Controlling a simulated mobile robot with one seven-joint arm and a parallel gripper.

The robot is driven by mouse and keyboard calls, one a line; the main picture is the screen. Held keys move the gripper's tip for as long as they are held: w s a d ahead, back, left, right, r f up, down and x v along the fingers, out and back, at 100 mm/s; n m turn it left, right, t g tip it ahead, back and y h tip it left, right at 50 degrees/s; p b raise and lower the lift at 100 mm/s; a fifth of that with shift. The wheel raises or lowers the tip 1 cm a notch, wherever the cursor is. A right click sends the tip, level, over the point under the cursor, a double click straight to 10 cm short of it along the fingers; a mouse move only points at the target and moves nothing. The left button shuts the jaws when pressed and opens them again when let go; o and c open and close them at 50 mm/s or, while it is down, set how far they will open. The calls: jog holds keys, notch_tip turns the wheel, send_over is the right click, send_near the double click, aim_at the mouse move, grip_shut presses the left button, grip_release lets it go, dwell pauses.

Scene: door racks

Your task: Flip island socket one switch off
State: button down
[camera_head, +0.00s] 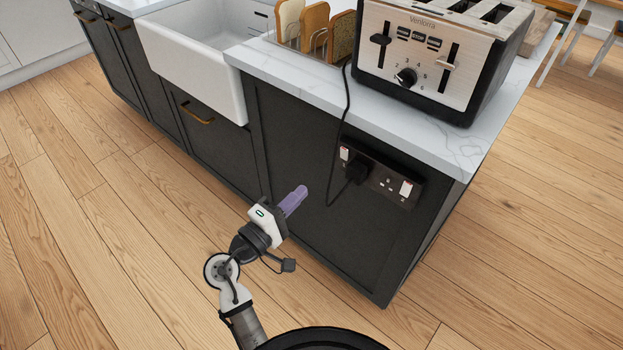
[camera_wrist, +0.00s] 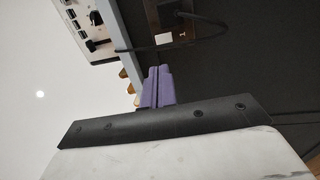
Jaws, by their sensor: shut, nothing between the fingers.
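The double socket plate (camera_head: 382,172) is on the dark end panel of the island, under the worktop. Its left switch (camera_head: 344,154) is white with some red showing. Its right switch (camera_head: 406,188) is also white. A black plug (camera_head: 357,172) sits in the left outlet, and the right outlet is empty. My gripper (camera_head: 304,190) has purple fingers that are shut and empty, in front of the panel, left of and lower than the socket. In the wrist view the fingers (camera_wrist: 157,87) are together, with the socket plate (camera_wrist: 180,20) beyond them at the top and a white switch (camera_wrist: 164,39) on it.
A toaster (camera_head: 430,55) stands on the white worktop (camera_head: 395,118) above the socket. Its black cord (camera_head: 347,100) hangs over the edge to the plug. Bread slices in a rack (camera_head: 315,30) and a white sink (camera_head: 195,60) are to the left. Wooden floor (camera_head: 100,220) is clear.

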jog(key=p, duration=0.3)
send_near(344, 150)
jog(key=x, duration=0.5)
jog(key=shift+w+f, duration=0.25)
jog(key=shift+w, duration=0.05)
jog(key=shift+w+d, duration=0.45)
jog(key=shift+w, duration=0.1)
jog(key=shift+w, duration=0.1)
jog(key=shift+w+d+r+p, duration=0.25)
jog(key=shift+r+p, duration=0.5)
jog(key=shift+p, duration=0.6)
jog(key=shift+f+b, duration=0.2)
jog(key=shift+b, duration=0.1)
jog(key=shift+s, duration=0.1)
